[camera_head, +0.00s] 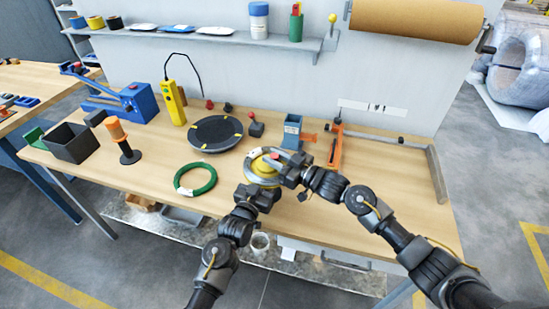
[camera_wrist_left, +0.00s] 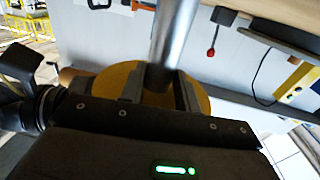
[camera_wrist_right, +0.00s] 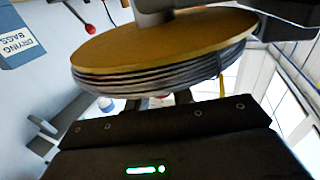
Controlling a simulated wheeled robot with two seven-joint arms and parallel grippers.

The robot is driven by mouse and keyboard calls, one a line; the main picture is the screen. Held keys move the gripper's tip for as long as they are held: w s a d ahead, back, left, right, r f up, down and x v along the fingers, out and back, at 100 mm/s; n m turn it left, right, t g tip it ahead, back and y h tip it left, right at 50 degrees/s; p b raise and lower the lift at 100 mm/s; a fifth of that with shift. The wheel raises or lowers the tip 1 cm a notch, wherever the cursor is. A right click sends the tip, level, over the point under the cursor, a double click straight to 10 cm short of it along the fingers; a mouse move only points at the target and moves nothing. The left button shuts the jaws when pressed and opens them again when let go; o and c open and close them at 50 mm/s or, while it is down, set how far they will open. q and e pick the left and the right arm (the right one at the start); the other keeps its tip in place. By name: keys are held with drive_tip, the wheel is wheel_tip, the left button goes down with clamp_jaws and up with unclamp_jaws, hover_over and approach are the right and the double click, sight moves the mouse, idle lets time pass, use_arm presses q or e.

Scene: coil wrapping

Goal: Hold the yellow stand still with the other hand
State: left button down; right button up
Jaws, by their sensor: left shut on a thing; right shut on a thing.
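The yellow stand (camera_head: 262,167) is near the table's front edge, partly hidden by my grippers. In the left wrist view its round yellow disc (camera_wrist_left: 203,95) has a silver post (camera_wrist_left: 166,45) in front of it. My left gripper (camera_head: 262,186) has its fingers on either side of that post (camera_wrist_left: 160,90). In the right wrist view a grey layered coil (camera_wrist_right: 165,78) lies against the yellow disc (camera_wrist_right: 160,38). My right gripper (camera_head: 279,160) is shut at the coil's edge; its fingertips (camera_wrist_right: 165,99) are partly hidden.
A green coil (camera_head: 195,179) lies left of the stand. A dark round turntable (camera_head: 215,132) with yellow marks, a blue device (camera_head: 291,130) and an orange tool (camera_head: 335,148) stand behind. The table's right side (camera_head: 395,180) is mostly clear.

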drive_tip(key=m+t+h, duration=0.4)
drive_tip(key=h, duration=0.1)
drive_tip(key=shift+a+r+m+t, duration=0.1)
drive_tip(key=shift+a+m+t, duration=0.05)
drive_tip(key=shift+m+t, duration=0.15)
drive_tip(key=shift+m+t+h, duration=0.9)
drive_tip(key=shift+m+h, duration=0.5)
drive_tip(key=shift+h, duration=1)
drive_tip(key=o, duration=0.9)
drive_tip(key=shift+o, duration=0.2)
drive_tip(key=shift+s+d, duration=0.1)
drive_tip(key=shift+d, duration=0.1)
drive_tip(key=v, duration=1.1)
drive_tip(key=shift+s, duration=0.35)
